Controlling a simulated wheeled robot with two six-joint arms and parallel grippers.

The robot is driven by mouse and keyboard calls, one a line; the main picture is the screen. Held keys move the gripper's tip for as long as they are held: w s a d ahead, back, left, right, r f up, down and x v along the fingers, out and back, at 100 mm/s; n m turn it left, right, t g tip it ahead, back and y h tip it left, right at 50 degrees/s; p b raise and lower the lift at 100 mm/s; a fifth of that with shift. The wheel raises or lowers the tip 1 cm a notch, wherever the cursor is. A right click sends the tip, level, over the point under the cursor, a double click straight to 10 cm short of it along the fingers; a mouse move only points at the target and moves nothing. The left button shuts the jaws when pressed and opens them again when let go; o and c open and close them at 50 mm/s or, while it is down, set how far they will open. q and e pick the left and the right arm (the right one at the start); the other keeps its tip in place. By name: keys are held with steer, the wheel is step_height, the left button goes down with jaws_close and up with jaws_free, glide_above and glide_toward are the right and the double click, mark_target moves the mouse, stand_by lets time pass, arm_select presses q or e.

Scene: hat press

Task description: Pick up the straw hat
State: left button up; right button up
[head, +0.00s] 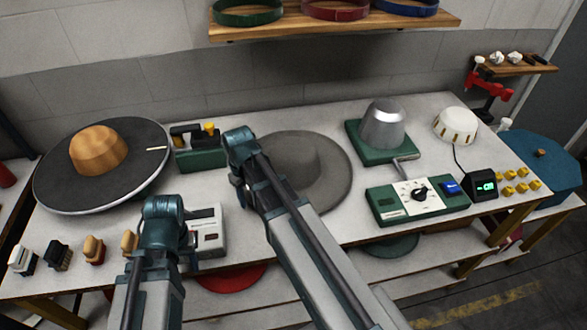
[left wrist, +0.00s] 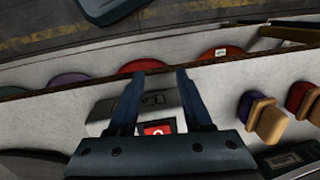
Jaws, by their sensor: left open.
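I cannot make out a straw hat for certain in either view. In the head view a grey wide-brimmed hat (head: 325,165) lies on the table, partly behind my right arm. A tan crown-shaped piece (head: 98,148) sits on a black round disc (head: 60,180) at the left. My left gripper's fingers are hidden in the head view. In the left wrist view my left gripper (left wrist: 158,74) is open and empty, above a pale box with a red panel (left wrist: 158,129). My right arm's end (head: 240,150) is left of the grey hat; its fingers are hidden.
Several brushes (head: 93,249) line the front left edge. A green-based metal dome (head: 383,124), a control box (head: 417,200) and a white cap (head: 456,125) stand at the right. Coloured round pieces, one red (head: 230,277), lie on the lower shelf.

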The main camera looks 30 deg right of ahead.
jaws_close()
stand_by(0.3)
step_height(320, 180, up, 10)
steer(key=p, duration=1)
steer(key=shift+c, duration=2.4)
jaws_free()
jaws_close()
